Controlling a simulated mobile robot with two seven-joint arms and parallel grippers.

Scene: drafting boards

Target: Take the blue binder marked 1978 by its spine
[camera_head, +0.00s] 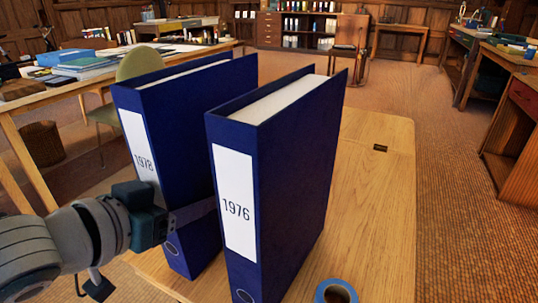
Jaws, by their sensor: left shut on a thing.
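The blue binder marked 1978 (210,122) stands upright on a light wooden table (372,215). Its white spine label faces me, with its lower part partly hidden by my gripper. My left gripper (168,208) comes in from the left and is shut on this binder by its spine, below the number. One finger shows along the binder's right side, in the gap between the binders; the other finger is not clearly visible. A second blue binder, marked 1976 (285,165), stands upright just to the right, apart from the first. My right gripper is not in view.
A roll of blue tape (336,292) lies at the table's front, right of the 1976 binder. The tabletop behind and right of the binders is mostly clear. A green chair (139,63) and a cluttered desk (60,88) stand beyond to the left.

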